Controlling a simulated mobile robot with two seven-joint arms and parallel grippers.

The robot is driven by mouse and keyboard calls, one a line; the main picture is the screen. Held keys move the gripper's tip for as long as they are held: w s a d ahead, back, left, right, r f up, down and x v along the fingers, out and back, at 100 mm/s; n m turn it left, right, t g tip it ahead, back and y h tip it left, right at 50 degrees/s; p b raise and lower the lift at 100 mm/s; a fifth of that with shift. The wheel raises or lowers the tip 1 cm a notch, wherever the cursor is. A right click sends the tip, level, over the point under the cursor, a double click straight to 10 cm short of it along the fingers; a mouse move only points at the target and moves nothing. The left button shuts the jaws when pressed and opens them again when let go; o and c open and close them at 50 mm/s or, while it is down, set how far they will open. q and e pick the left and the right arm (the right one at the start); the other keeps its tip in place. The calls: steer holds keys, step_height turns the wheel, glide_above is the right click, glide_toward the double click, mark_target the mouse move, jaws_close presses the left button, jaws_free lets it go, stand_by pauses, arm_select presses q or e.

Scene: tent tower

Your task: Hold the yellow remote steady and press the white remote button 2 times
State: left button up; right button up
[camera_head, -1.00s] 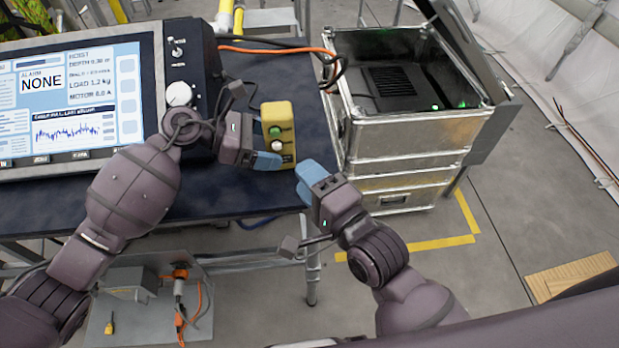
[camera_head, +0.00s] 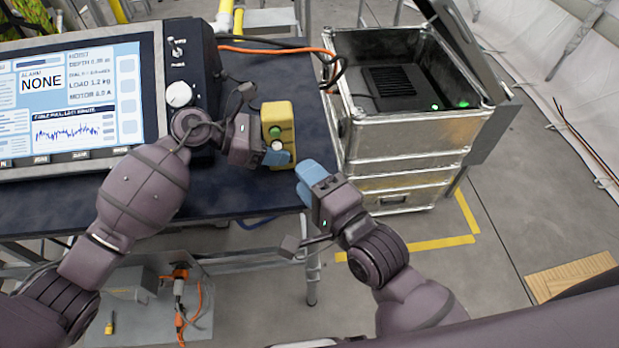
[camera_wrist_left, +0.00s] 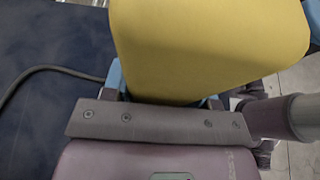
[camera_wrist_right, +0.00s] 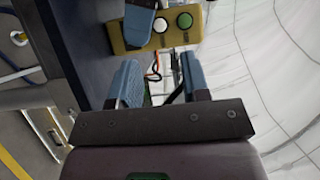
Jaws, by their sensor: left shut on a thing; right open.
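The yellow remote (camera_head: 279,112) is at the right end of the dark table, with a green button (camera_head: 275,131) and a white button (camera_head: 277,146) on its face. My left gripper (camera_head: 270,157) is shut on its lower part. In the left wrist view the yellow body (camera_wrist_left: 205,45) fills the space between the fingers. My right gripper (camera_head: 308,180) is open and empty, apart from the remote, below and right of it. In the right wrist view the white button (camera_wrist_right: 160,25) and green button (camera_wrist_right: 185,20) show beyond the blue fingers (camera_wrist_right: 160,80).
A console with a screen (camera_head: 75,95) and a knob (camera_head: 179,94) stands on the table (camera_head: 215,190) to the left. An open metal case (camera_head: 410,135) stands to the right. Orange and black cables (camera_head: 290,48) run behind the remote. The floor between has free room.

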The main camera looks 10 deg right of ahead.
jaws_close()
stand_by(1.5)
